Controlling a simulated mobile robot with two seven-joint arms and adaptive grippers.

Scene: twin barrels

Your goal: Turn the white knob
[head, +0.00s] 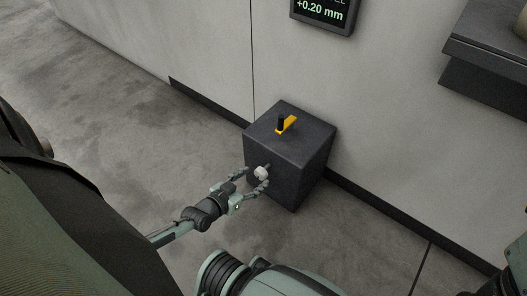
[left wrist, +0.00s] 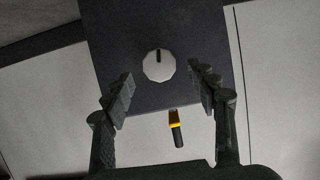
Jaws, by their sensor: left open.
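The white knob (head: 261,174) sits on the front face of a dark box (head: 300,160) that stands on the floor against the wall. In the left wrist view the knob (left wrist: 152,72) is faceted and has a dark pointer line reaching from its middle to its upper edge. My left gripper (head: 247,181) is open in front of that face, one finger on each side of the knob. In the left wrist view the gripper's fingertips (left wrist: 161,82) stand apart from the knob, with gaps on both sides. My right gripper does not show.
A black handle with a yellow base (head: 286,124) stands on top of the box. A display (head: 322,12) on the wall above reads +0.20 mm. A dark shelf (head: 490,50) juts out at the upper right. The floor left of the box is clear.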

